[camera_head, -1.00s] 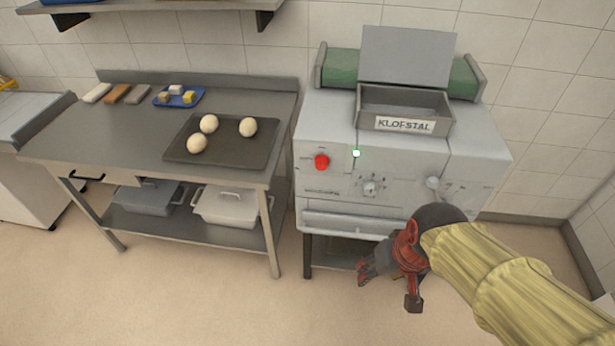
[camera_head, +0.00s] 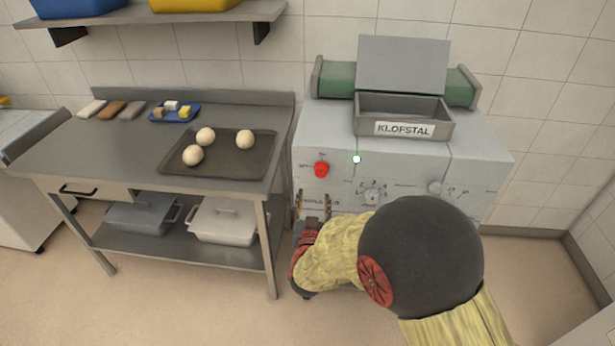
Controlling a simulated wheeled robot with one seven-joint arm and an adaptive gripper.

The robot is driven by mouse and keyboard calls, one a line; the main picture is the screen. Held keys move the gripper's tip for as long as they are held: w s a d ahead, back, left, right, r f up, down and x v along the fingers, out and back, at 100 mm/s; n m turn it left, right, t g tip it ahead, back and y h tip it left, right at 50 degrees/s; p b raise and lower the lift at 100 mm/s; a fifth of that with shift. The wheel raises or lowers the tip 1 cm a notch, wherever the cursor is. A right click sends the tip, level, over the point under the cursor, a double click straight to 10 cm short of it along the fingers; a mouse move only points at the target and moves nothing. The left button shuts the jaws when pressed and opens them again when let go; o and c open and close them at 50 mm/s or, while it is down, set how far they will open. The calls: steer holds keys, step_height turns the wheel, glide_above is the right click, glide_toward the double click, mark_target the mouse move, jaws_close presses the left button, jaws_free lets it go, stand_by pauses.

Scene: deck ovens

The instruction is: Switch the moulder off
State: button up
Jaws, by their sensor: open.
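The moulder (camera_head: 470,155) is a pale grey machine with a tray marked KLOFSTAL on top. Its front panel carries a red rotary switch (camera_head: 321,170), with small lettering above and to the left that is hard to read. My arm hides the lower right part of the front.
A grey dial (camera_head: 372,195) and a grey knob (camera_head: 435,187) are farther right on the panel. A steel table (camera_head: 120,160) stands close on the left, with a dark tray (camera_head: 235,172) of dough balls. Open floor lies in front of the table.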

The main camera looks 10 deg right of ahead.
mark_target(321, 173)
steer(key=shift+t+h, duration=0.7)
steer(key=w+d+r, duration=0.1)
steer(key=w, duration=0.1)
steer(key=w+d+r+b, duration=0.1)
steer(key=w, duration=0.2)
steer(key=w+d+r+b, duration=0.1)
steer(key=w, duration=0.1)
steer(key=shift+w+d+r, duration=0.15)
steer(key=shift+d+r, duration=0.15)
steer(key=shift+d, duration=0.1)
steer(key=shift+c, duration=0.2)
steer(key=c, duration=1.1)
